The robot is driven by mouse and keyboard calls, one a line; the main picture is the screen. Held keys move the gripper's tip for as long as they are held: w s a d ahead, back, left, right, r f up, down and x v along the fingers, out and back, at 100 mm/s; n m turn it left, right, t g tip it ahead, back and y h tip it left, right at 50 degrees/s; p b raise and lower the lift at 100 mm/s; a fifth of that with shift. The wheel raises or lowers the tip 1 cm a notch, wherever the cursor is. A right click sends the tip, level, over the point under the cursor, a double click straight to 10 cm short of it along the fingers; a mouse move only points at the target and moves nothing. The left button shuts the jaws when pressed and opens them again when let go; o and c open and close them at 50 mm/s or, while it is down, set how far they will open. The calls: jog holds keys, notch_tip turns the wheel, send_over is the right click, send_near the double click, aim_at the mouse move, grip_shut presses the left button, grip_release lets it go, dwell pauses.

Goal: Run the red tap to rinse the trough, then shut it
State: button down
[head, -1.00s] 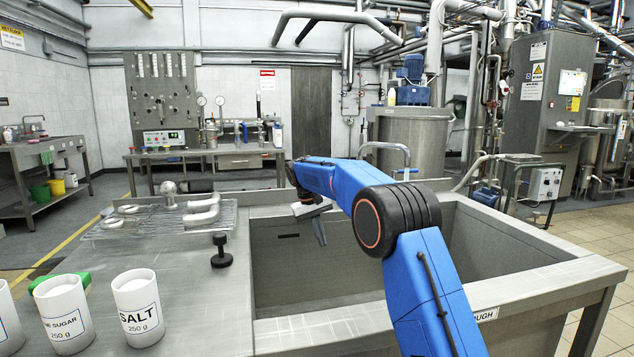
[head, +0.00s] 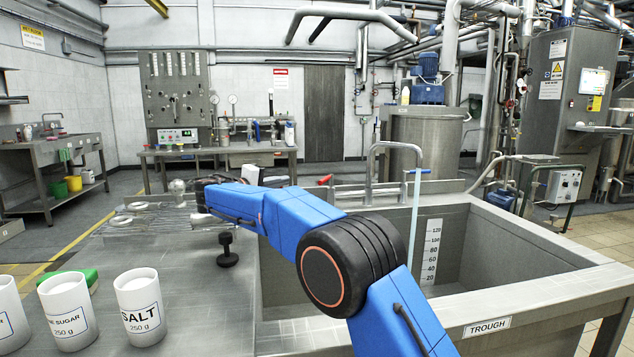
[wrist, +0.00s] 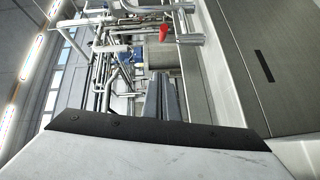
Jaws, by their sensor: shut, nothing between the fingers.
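The red tap lever (head: 325,180) stands at the trough's back rim; it also shows in the wrist view (wrist: 194,49) beside a metal cylinder. The curved metal spout (head: 393,147) ends over the trough, and a pale blue stream of water (head: 414,215) falls from it. The trough (head: 560,290) is steel, with a level scale (head: 431,252) on its inner wall; its bottom is partly hidden by my arm. My gripper (head: 287,181) is shut and empty, left of the red lever and apart from it. Its fingers (wrist: 163,98) show closed in the wrist view.
A wire rack (head: 145,218) with fittings and a black knob (head: 227,250) are on the worktop left of the trough. White cups, one a salt cup (head: 140,305), stand at front left beside a green object (head: 85,277). Open floor lies beyond at left.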

aim_at(323, 181)
jog(key=w+d+f, duration=0.1)
jog(key=w+d, duration=0.5)
jog(key=d, duration=0.3)
jog(key=shift+w, duration=0.4)
jog(key=shift+d+f, duration=0.1)
jog(key=shift+d, duration=0.15)
dwell(0.4)
jog(key=shift+s+d+n+t+y, duration=0.3)
jog(key=shift+d+n+t+y, duration=0.15)
jog(key=shift+d+n+y, duration=0.4)
jog(key=shift+s+d+n+t+y, duration=0.35)
jog(key=shift+n+y, duration=0.25)
jog(key=shift+y, duration=0.5)
jog(key=shift+s+d+n+t+y, duration=0.25)
jog(key=shift+d+n+t+y, duration=0.25)
jog(key=shift+d+n+y, duration=0.35)
jog(key=shift+s+d+y, duration=0.1)
jog(key=shift+d+y, duration=0.2)
jog(key=shift+d, duration=0.25)
